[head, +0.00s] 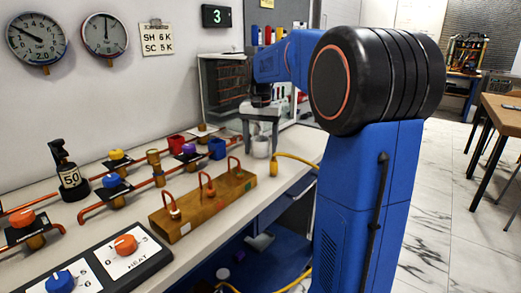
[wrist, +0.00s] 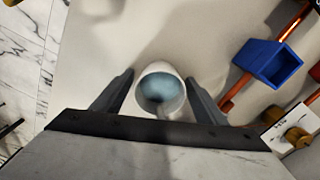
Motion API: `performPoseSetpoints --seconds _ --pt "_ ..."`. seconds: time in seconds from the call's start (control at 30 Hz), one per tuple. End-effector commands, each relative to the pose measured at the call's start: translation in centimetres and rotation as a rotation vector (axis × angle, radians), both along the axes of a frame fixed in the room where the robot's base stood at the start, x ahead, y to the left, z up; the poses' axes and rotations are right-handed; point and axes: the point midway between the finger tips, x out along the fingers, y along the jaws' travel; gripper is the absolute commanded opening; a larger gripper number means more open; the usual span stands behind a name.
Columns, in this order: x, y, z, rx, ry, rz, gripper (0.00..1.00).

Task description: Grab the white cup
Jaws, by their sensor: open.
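The white cup (head: 261,147) stands upright on the white bench top, near its right end in the head view. In the wrist view the white cup (wrist: 160,90) is seen from above, with a bluish inside. My gripper (head: 262,130) points down over the cup. In the wrist view my gripper (wrist: 160,85) is open, with one finger on each side of the cup and small gaps between. The near part of the cup lies close to the dark gripper body.
A red cup (head: 176,147) and copper pipes with valves lie left of my gripper. A yellow cable (head: 290,157) hangs over the bench edge.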

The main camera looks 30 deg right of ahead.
Motion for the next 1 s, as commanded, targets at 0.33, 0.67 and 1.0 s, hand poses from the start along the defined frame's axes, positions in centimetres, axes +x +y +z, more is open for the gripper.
performPoseSetpoints --seconds 0.33,0.67,1.0 --pt "0.0 0.0 0.0 0.000 0.000 0.000 0.23" --pt "0.0 0.0 0.4 -0.001 -0.001 0.000 0.19" --pt "-2.4 0.3 1.3 0.000 -0.001 0.000 0.19"
